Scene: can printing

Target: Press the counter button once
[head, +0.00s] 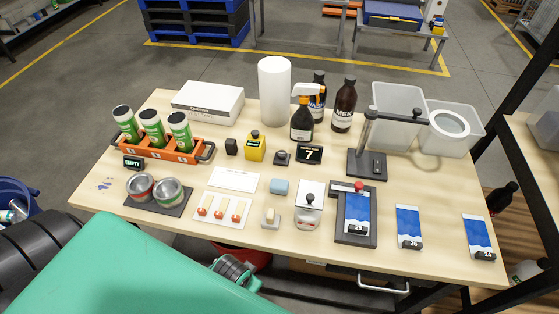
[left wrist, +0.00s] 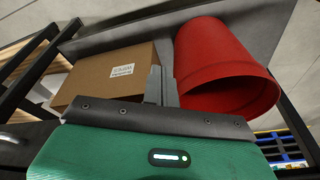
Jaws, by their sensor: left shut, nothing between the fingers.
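The counter stands near the middle of the table in the head view. Its black display (head: 309,154) shows a 7. Just left of it is the small counter button (head: 282,157), a dark base with a greyish top. My left arm, green, fills the lower left of the head view, in front of the table and away from the button. In the left wrist view my left gripper (left wrist: 160,84) is shut and empty, pointing toward things below the table. The counter is not visible in that view. My right gripper is in neither view.
The wrist view shows a red bin (left wrist: 222,68) and a cardboard box (left wrist: 112,72). The table's front edge lies between my arm and the counter.

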